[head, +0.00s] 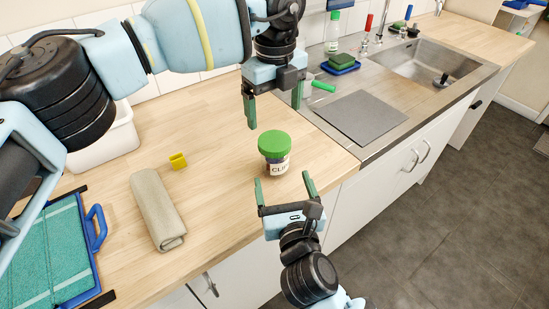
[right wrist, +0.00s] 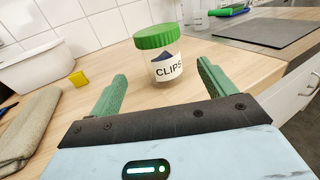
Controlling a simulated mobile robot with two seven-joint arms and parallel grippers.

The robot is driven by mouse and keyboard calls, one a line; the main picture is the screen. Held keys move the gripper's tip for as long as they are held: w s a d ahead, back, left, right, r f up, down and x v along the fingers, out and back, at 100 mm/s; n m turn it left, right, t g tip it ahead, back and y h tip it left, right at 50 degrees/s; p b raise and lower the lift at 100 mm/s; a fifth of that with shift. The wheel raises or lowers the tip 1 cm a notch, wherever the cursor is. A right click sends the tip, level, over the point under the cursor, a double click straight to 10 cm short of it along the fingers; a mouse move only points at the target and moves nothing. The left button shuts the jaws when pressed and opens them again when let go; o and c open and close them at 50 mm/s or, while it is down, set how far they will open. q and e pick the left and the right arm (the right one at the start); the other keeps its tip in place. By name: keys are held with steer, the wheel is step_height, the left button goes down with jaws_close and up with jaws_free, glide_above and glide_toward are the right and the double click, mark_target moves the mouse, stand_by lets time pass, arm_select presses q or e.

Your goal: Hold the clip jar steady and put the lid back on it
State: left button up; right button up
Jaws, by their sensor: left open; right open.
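The clip jar (head: 278,168) is clear, with a "CLIPS" label, and stands upright on the wooden counter; it also shows in the right wrist view (right wrist: 165,70). The green lid (head: 274,141) sits on top of the jar's mouth; whether it is screwed tight I cannot tell. It also shows in the right wrist view (right wrist: 154,38). My left gripper (head: 274,108) is open and empty above the lid, fingers pointing down. My right gripper (head: 283,181) is open and empty in front of the jar, fingers pointing at it, with the jar beyond the fingertips.
A rolled beige cloth (head: 157,208) and a yellow block (head: 178,161) lie left of the jar. A white tub (head: 108,140) stands behind them. A grey mat (head: 361,117) lies by the sink (head: 425,62) at right. The counter's front edge is close to the jar.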

mark_target(277, 162)
arm_select(q)
steer(key=shift+w, duration=0.15)
arm_select(e)
steer(key=shift+w+a, duration=0.25)
steer(key=shift+w, duration=1.05)
steer(key=shift+w+a, duration=0.25)
steer(key=shift+w, duration=1.05)
steer(key=shift+w+a, duration=0.25)
steer(key=shift+w, duration=1.05)
jaws_close()
arm_select(q)
steer(key=m, duration=0.4)
steer(key=shift+m, duration=0.3)
steer(key=shift+f, duration=0.1)
steer(key=shift+f, duration=3.95)
steer(key=shift+c, duration=0.3)
